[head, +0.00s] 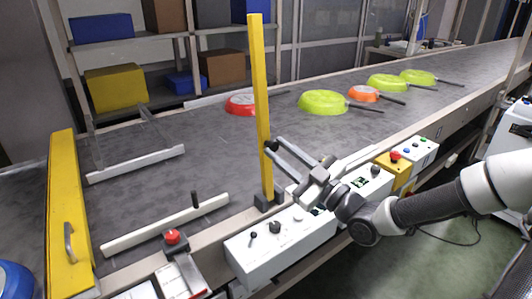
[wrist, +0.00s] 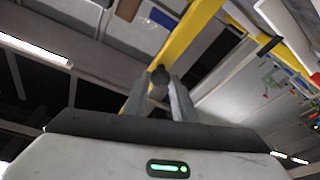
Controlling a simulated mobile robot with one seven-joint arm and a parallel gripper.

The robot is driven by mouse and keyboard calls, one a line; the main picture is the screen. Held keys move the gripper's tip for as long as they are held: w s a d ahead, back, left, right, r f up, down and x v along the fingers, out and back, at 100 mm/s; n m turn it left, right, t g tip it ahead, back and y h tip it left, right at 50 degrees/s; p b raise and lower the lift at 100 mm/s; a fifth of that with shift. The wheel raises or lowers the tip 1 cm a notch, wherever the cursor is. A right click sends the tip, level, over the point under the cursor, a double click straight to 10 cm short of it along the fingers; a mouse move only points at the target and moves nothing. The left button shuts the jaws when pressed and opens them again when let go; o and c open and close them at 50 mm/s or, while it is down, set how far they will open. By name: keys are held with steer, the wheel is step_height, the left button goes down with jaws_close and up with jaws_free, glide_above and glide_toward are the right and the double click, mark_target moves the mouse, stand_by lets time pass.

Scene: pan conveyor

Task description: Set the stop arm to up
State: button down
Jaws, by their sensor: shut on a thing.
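The stop arm (head: 258,85) is a long yellow bar that stands nearly upright at the near edge of the conveyor, in the middle of the head view. It rises from a dark base bracket (head: 268,200). In the wrist view the yellow bar (wrist: 190,35) runs diagonally up to the right. My gripper (head: 273,147) reaches in from the right and is shut on the round black knob (wrist: 159,75) on the bar. The fingers hide part of the knob.
The grey conveyor (head: 210,150) carries several pans, including a red pan (head: 240,104) and a green pan (head: 322,102). A white control box (head: 280,243) stands below my gripper. A yellow panel with a handle (head: 68,215) is at left. Shelves stand behind.

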steer(key=shift+s+d+f+y, duration=0.2)
steer(key=shift+s+d+y, duration=0.1)
steer(key=shift+s, duration=0.15)
steer(key=c, duration=1.5)
jaws_free()
steer(key=shift+o, duration=0.2)
steer(key=p+v, duration=0.1)
steer(key=v, duration=1.6)
steer(key=shift+s+f, duration=0.2)
